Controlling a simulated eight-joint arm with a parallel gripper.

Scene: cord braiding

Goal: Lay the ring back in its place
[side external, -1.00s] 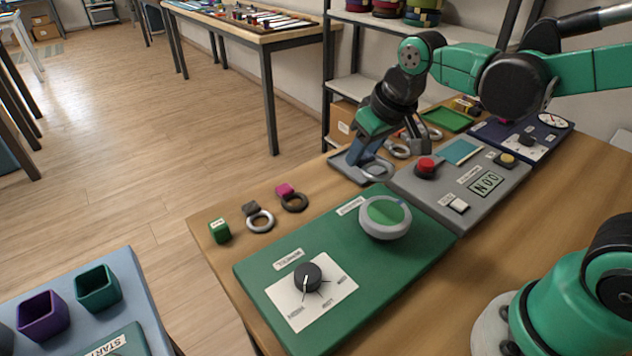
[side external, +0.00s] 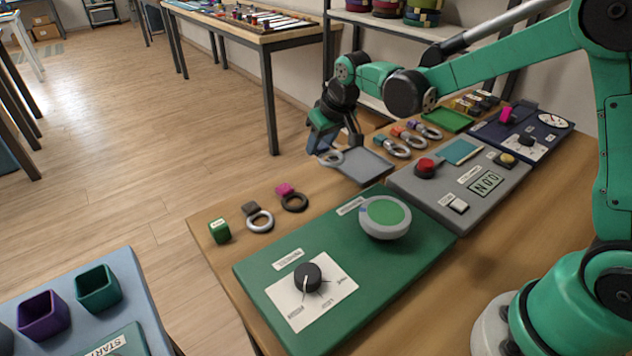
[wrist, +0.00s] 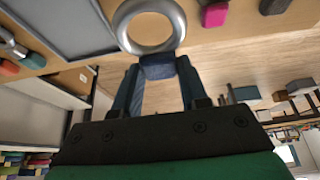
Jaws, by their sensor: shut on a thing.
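My gripper (side external: 320,146) is shut on the blue tab of a silver ring (side external: 331,158), and holds it raised beside the left edge of the shallow grey tray (side external: 368,168). In the wrist view the ring (wrist: 150,47) projects beyond my fingertips (wrist: 157,68), with the blue tab between them. The grey tray (wrist: 68,25) lies to its left there and looks empty. A silver ring with a dark grey tab (side external: 261,222) and a dark ring with a magenta tab (side external: 295,203) lie on the table's near left part.
Several more rings with coloured tabs lie behind the tray, one with an orange tab (side external: 412,140). A green panel (side external: 330,268) with a round green-topped dial (side external: 385,228) and a grey panel with a red button (side external: 427,164) fill the table's middle.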

